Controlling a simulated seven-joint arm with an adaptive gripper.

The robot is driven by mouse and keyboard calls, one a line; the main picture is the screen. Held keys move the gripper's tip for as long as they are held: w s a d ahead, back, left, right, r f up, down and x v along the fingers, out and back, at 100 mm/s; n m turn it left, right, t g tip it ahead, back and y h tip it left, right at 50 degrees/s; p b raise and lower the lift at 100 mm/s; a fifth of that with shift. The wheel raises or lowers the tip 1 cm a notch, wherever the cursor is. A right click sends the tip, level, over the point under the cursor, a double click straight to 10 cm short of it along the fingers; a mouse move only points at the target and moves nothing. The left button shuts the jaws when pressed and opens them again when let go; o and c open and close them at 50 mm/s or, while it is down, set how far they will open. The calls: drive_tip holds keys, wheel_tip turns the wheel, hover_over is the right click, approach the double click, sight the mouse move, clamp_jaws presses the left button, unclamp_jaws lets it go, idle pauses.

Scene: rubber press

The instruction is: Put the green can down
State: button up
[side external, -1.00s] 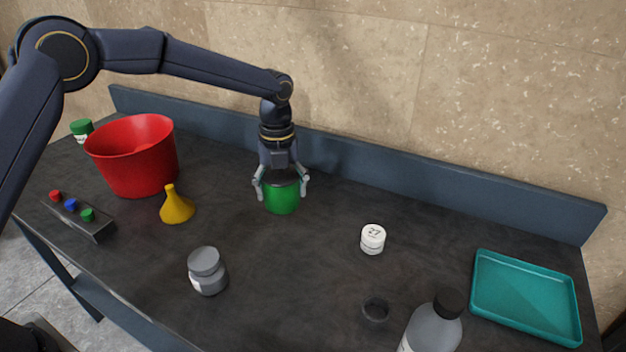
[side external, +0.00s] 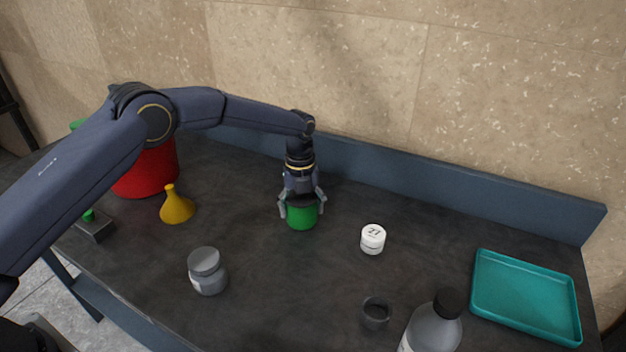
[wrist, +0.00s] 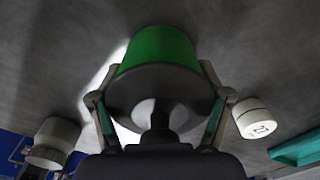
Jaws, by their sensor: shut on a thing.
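The green can (side external: 302,218) is upright between the fingers of my gripper (side external: 301,207), near the middle of the dark table. My gripper is shut on it from above, one finger on each side. In the wrist view, the green can (wrist: 160,47) shows its green side and dark grey top between the two fingers (wrist: 160,105). I cannot tell whether its bottom touches the table.
The table (side external: 270,270) is bare around the can. A white jar (side external: 373,239) stands to its right, a yellow funnel (side external: 177,206) to its left, a grey jar (side external: 207,271) front left. A dark ring (side external: 376,313), bottle (side external: 432,328) and teal tray (side external: 526,297) are further right.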

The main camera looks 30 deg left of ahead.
drive_tip(key=shift+f, duration=0.15)
drive_tip(key=o, duration=1.3)
